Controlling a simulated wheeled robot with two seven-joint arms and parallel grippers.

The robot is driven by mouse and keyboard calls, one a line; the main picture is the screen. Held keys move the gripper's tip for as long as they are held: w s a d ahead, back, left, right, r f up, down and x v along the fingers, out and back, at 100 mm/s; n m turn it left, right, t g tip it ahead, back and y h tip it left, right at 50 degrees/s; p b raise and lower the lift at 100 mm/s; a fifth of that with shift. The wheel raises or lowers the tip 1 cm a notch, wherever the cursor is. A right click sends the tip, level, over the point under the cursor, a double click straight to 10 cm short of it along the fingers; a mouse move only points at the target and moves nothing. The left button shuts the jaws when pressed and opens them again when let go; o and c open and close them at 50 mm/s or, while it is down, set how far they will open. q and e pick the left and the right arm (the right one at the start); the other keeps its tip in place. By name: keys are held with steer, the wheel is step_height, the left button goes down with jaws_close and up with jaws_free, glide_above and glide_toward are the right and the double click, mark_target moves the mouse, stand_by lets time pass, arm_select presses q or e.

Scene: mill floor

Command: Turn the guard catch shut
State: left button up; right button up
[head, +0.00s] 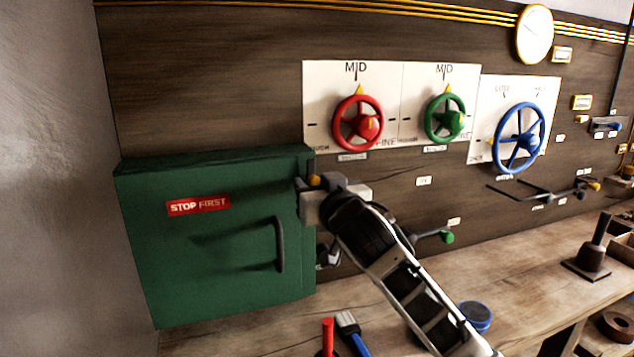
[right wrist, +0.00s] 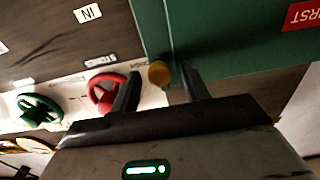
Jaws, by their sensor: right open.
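The green guard (head: 200,270) is a box with a red "STOP FIRST" label and a dark handle. It also fills the upper right of the right wrist view (right wrist: 215,42). The guard catch shows as a small orange-yellow knob (head: 314,181) at the guard's upper right edge. In the right wrist view the knob (right wrist: 159,73) lies between the two finger tips. My right gripper (right wrist: 156,82) is open around it, with a gap visible on at least one side. In the head view the gripper (head: 305,187) hides most of the catch. My left gripper is not in view.
Red (head: 358,123), green (head: 444,119) and blue (head: 518,137) handwheels are on the wall to the right. A green-tipped lever (head: 447,237) sticks out below them. A brush (head: 350,330) and a red-handled tool (head: 328,335) are on the bench (head: 520,255).

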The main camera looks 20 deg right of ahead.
steer(key=c, duration=1)
steer(key=shift+n, duration=0.3)
steer(key=n, duration=0.8)
steer(key=shift+a+n, duration=0.1)
steer(key=shift+n, duration=0.3)
steer(key=shift+f+n, duration=0.15)
steer(key=shift+n, duration=4.05)
